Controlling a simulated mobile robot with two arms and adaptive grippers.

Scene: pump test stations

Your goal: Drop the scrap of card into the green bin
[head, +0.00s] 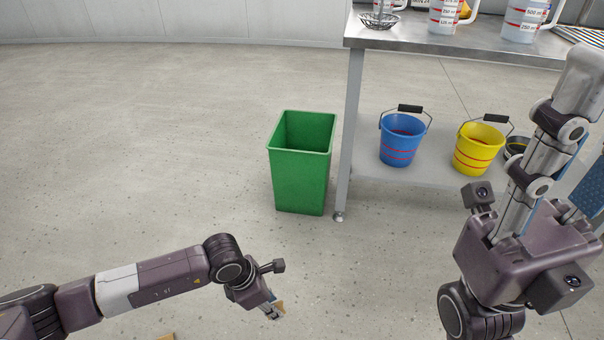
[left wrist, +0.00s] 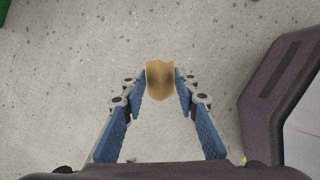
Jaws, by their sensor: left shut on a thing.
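The scrap of card (left wrist: 160,80) is a small tan piece between the fingertips of my left gripper (left wrist: 160,86), which is shut on it. The green bin (head: 301,175) stands upright and open-topped on the floor, beside the table leg. My left gripper is nearer to me than the bin and apart from it.
The floor left of the bin is clear.

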